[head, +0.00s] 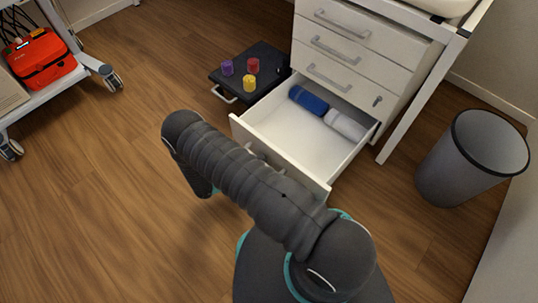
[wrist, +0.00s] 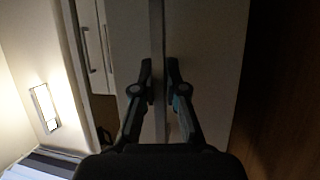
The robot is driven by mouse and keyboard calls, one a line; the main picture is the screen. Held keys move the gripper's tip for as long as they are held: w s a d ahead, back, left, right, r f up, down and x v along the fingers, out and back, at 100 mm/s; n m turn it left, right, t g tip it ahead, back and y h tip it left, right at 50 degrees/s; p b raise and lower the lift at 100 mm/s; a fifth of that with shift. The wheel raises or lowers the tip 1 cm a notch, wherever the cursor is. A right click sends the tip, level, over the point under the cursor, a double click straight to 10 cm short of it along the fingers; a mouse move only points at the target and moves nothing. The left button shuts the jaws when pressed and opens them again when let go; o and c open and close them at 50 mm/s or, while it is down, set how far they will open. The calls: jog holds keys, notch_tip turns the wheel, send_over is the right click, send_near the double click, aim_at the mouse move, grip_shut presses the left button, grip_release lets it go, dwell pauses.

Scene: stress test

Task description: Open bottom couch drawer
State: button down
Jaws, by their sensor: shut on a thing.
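The white bottom drawer (head: 300,135) of the couch cabinet is pulled out in the head view. A blue roll (head: 308,99) and a white roll (head: 345,125) lie inside it towards the back. In the wrist view my gripper (wrist: 160,82) has its two dark fingers on either side of a long grey bar, the drawer handle (wrist: 157,30), and is shut on it. The pale drawer front (wrist: 208,60) lies close behind it. In the head view my arm hides the gripper and most of the drawer's front.
Shut drawers with grey handles (head: 334,51) sit above. A black step (head: 225,78) with purple, red and yellow pots stands left of the drawer. A grey bin (head: 472,158) stands right, and a cart with a red case (head: 40,58) far left. The floor at left is clear.

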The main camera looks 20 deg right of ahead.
jog(key=shift+s+a+b, duration=0.3)
jog(key=shift+s+a, duration=0.4)
jog(key=shift+a, duration=0.45)
jog(key=c, duration=1.2)
grip_release()
jog(key=v, duration=1.2)
